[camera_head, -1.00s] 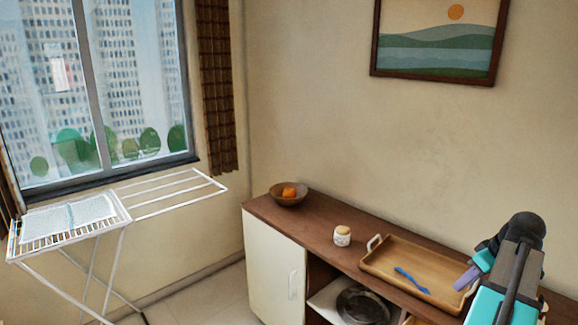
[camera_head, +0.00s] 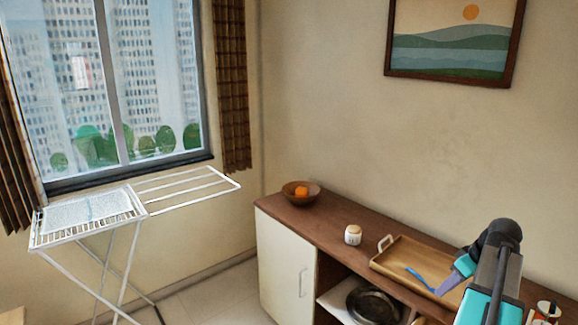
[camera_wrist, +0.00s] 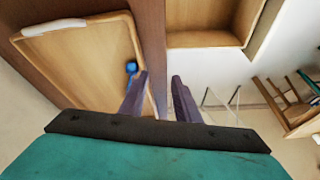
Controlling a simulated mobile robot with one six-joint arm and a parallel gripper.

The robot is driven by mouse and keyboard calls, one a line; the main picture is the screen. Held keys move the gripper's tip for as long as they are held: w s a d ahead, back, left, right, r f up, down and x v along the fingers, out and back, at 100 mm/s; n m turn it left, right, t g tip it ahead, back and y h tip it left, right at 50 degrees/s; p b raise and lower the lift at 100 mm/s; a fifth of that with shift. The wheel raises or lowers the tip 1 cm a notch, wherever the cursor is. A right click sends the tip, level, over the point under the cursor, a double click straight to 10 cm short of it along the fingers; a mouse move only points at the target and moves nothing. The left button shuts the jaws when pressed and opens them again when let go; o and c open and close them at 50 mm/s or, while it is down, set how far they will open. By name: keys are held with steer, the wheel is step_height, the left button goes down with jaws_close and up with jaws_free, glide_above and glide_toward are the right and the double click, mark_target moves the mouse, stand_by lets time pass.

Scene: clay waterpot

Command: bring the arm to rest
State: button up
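My gripper (camera_head: 450,284) is in front of the wooden tray on the right in the head view, on my folded teal and black arm. In the wrist view my gripper (camera_wrist: 158,82) shows two purple fingers standing apart with nothing between them. The wooden tray (camera_head: 398,247) lies on the brown cabinet top and shows in the wrist view at the left (camera_wrist: 85,45). A blue utensil (camera_head: 417,278) lies in the tray, its far end hidden near my fingers. Its blue end (camera_wrist: 131,67) shows just beyond the left finger in the wrist view.
A can (camera_head: 547,309) stands at bottom right. A drying rack (camera_head: 135,212) stands left; floor between is free.

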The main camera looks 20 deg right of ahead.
steer(key=w+a+f+n+g+y, duration=0.1)
steer(key=w+a+f+n, duration=0.1)
steer(key=w+a+f, duration=0.45)
steer(key=w+a+f+n+g+y, duration=0.15)
steer(key=w+a+f, duration=0.25)
steer(key=a+f, duration=0.55)
steer(key=s+a+f+n+g+y, duration=0.1)
steer(key=a+f+g, duration=0.1)
steer(key=a+f, duration=0.6)
steer(key=a+f+g, duration=0.1)
steer(key=a+f, duration=0.3)
steer(key=a, duration=0.7)
steer(key=s+a+f+g+h, duration=0.1)
steer(key=s+a+f+g, duration=0.1)
steer(key=s+a+f, duration=0.4)
steer(key=s+a+f+g, duration=0.2)
steer(key=s+a+f, duration=0.1)
steer(key=a+f, duration=0.4)
steer(key=s+a+f+m+h, duration=0.1)
steer(key=s+a+f+m, duration=0.1)
steer(key=s, duration=0.4)
steer(key=s+a+f+m+h, duration=0.2)
steer(key=s+f+m, duration=0.1)
steer(key=s+f, duration=0.2)
steer(key=shift+s+f+m, duration=0.15)
steer(key=shift+s+m, duration=0.2)
steer(key=shift+s, duration=0.95)
steer(key=shift+g+h, duration=0.25)
